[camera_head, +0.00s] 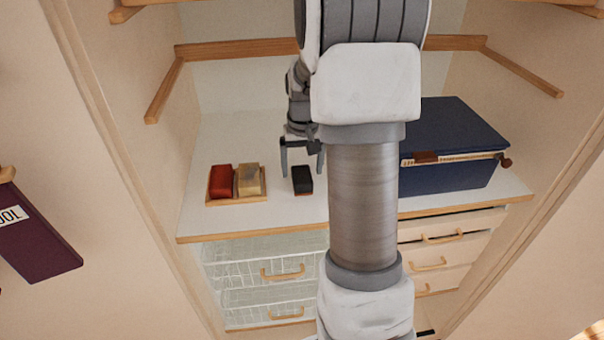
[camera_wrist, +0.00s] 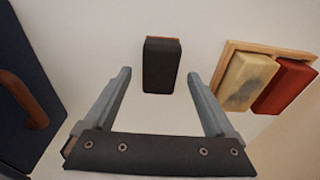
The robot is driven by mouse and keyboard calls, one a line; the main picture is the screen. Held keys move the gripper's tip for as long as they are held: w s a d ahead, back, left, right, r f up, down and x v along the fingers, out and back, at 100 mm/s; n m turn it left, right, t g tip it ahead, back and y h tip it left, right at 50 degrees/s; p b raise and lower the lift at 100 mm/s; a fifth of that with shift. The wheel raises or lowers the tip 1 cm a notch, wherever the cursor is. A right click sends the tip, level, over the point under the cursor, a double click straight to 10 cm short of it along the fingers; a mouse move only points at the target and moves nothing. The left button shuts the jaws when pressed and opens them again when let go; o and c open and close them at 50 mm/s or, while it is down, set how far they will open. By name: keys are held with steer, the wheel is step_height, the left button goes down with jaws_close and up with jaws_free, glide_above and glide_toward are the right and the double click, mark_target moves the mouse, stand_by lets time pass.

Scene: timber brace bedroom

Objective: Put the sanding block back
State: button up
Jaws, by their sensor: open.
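A black block with a brown edge (camera_head: 302,181), which looks like the sanding block, lies on the white shelf surface just right of a small wooden tray (camera_head: 237,203). In the wrist view the black block (camera_wrist: 161,67) shows between and beyond the fingertips. My gripper (camera_head: 302,172) is open and empty, pointing down close above and behind the block. In the wrist view my gripper (camera_wrist: 159,76) has one finger to each side of the block, with no contact visible. The tray holds a red block (camera_head: 221,181) and a mottled tan block (camera_head: 249,180).
A dark blue box (camera_head: 450,150) with a brown latch stands on the shelf to the right. Wire drawers (camera_head: 265,275) and pale drawers (camera_head: 440,250) sit below the shelf. Side walls and wooden braces (camera_head: 235,49) enclose the space. The shelf front is otherwise clear.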

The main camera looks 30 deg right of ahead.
mark_target(303, 178)
step_height(303, 178, up, 9)
steer(key=s, duration=0.1)
steer(key=shift+a, duration=0.25)
stand_by(0.3)
steer(key=s+a+r+n+t, duration=0.1)
steer(key=s+a+r+n, duration=0.1)
steer(key=s+a, duration=0.6)
steer(key=s+a+r+n+t, duration=0.2)
steer(key=s+a+r, duration=0.2)
steer(key=s+a, duration=0.5)
steer(key=a, duration=0.3)
steer(key=shift+s+a+n+t+y, duration=0.25)
steer(key=shift+a+n+t+y, duration=0.05)
steer(key=shift+n, duration=0.1)
steer(key=shift+s+a+r+t, duration=0.1)
steer(key=shift+s+a+t, duration=0.1)
steer(key=shift+s, duration=0.2)
steer(key=shift+s+a+t, duration=0.1)
steer(key=shift+s+t, duration=0.1)
steer(key=shift+s, duration=0.15)
steer(key=shift+c, duration=0.2)
